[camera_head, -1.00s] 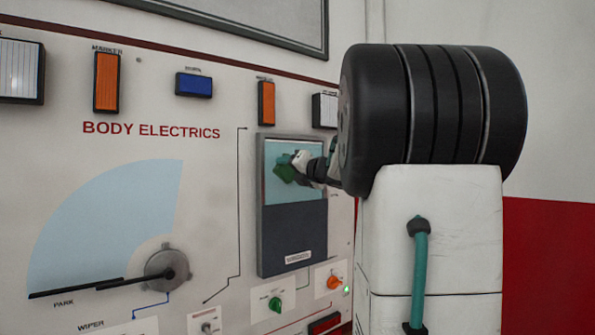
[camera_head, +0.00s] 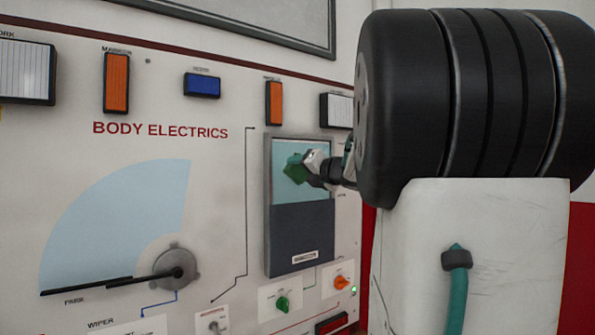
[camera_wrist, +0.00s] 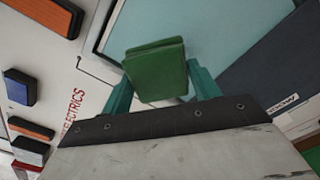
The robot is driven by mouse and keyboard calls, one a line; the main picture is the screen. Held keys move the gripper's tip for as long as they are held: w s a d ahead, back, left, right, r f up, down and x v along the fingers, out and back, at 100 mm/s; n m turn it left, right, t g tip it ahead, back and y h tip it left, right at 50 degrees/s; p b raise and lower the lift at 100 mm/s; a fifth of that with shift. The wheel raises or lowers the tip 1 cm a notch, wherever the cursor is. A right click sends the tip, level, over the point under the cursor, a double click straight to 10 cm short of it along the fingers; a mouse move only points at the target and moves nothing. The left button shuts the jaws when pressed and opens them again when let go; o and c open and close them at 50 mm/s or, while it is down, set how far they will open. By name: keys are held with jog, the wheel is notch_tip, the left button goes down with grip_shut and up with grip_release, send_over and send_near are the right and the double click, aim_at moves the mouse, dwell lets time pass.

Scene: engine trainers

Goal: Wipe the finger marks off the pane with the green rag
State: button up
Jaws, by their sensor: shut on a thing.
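The green rag (camera_wrist: 156,72) is a folded pad held between the two teal fingers of my gripper (camera_wrist: 163,92) in the wrist view. My gripper is shut on it. In the head view the rag (camera_head: 295,169) is over the upper, light-blue part of the pane (camera_head: 318,184), near its left side. The pane also shows in the wrist view (camera_wrist: 225,40). I cannot tell whether the rag touches the glass. No finger marks can be made out on the visible glass. My arm hides part of the pane's right side in the head view.
The pane's grey frame stands on the white BODY ELECTRICS board (camera_head: 225,215). A green knob (camera_head: 282,304) and an orange knob (camera_head: 341,282) sit below it. Orange (camera_head: 274,103) and white (camera_head: 337,110) lamps are above. The wiper arm (camera_head: 95,285) is at the lower left.

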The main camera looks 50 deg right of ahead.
jog(key=shift+v, duration=0.8)
jog(key=shift+v, duration=1.5)
